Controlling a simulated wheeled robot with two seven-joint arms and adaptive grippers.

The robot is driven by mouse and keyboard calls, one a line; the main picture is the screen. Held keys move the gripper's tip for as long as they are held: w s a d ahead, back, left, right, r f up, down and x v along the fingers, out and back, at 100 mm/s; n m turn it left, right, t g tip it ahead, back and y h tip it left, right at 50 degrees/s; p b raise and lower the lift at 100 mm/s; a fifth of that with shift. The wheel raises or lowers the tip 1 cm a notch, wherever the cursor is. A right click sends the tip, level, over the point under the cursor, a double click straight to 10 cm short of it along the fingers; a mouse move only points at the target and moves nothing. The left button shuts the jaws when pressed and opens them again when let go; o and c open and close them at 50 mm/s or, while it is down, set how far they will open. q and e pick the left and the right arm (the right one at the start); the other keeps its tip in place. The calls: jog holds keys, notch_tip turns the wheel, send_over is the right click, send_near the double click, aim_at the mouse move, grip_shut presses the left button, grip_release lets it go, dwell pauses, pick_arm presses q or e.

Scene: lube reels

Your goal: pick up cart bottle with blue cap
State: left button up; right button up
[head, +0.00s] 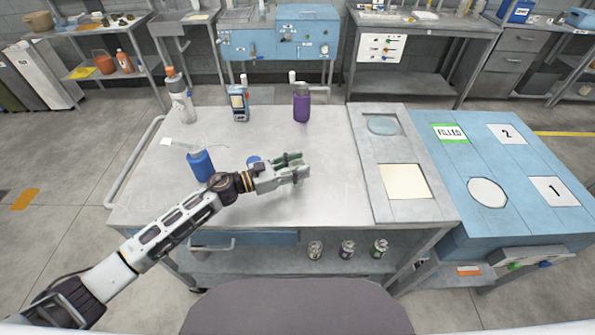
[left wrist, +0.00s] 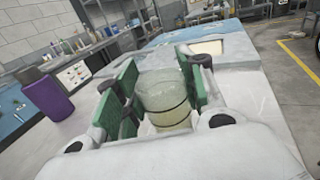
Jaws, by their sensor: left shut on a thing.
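In the left wrist view, a clear bottle (left wrist: 165,100) with pale yellowish contents and dark bands stands between the green pads of my left gripper (left wrist: 163,92). The gripper is shut on it. In the head view, my left gripper (head: 297,169) reaches right, low over the grey cart top (head: 330,185), and largely hides the held bottle. I see no cap on the bottle in the wrist view. A small blue round thing (head: 253,160) shows just behind my gripper's wrist in the head view; I cannot tell whether it belongs to the bottle. My right gripper is out of view.
At right is a blue cabinet (head: 470,175). Several jars (head: 347,249) sit below.

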pick_arm(q)
notch_tip(320, 180, up, 7)
dwell(0.4)
dwell(0.5)
